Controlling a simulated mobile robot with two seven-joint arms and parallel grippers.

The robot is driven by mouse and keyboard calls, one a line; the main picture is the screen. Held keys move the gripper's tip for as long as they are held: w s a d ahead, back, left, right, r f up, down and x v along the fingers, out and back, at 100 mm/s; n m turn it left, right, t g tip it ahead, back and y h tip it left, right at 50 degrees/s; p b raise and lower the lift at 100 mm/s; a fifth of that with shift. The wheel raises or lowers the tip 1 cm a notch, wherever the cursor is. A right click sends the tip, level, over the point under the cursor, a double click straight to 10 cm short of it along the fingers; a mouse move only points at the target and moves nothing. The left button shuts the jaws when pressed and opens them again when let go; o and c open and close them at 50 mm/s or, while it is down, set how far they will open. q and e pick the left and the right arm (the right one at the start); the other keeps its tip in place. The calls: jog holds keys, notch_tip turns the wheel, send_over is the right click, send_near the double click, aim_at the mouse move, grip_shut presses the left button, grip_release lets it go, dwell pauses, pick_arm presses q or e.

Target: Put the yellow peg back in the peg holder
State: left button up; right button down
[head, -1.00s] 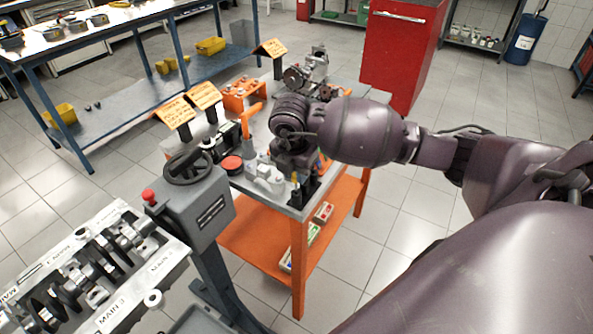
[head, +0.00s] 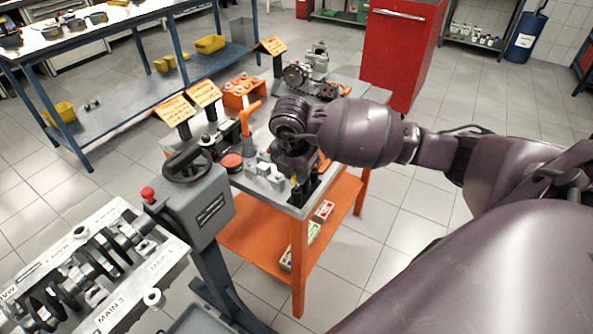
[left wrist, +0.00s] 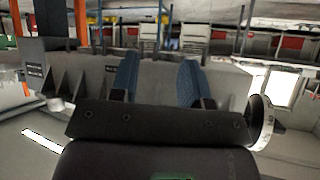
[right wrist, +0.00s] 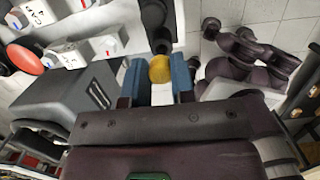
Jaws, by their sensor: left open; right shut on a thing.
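The yellow peg (right wrist: 160,69) shows in the right wrist view between the blue fingertips of my right gripper (right wrist: 159,80), which is shut on it. In the head view a small yellow bit (head: 294,180) shows below my right wrist. A black holder (head: 306,190) stands there at the near corner of the orange cart's top, partly hidden by my wrist. In the right wrist view black rounded parts (right wrist: 154,18) lie just beyond the peg; I cannot tell whether the peg is inside the holder. My left gripper (left wrist: 158,80) is open and empty in the left wrist view.
The cart top (head: 258,188) also carries grey blocks, a red button (head: 232,162) and orange fixtures (head: 240,92). A grey stand with a handwheel (head: 188,167) and an engine block (head: 95,265) are at the left. Floor is clear right of the cart.

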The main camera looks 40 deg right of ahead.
jog(key=shift+f+b, duration=0.6)
jog(key=shift+f, duration=1.05)
dwell(1.0)
jog(key=c, duration=1.2)
grip_release()
jog(key=shift+r+p, duration=1.15)
jog(key=shift+r, duration=0.4)
jog(key=o, duration=0.6)
jog(key=shift+c, duration=0.2)
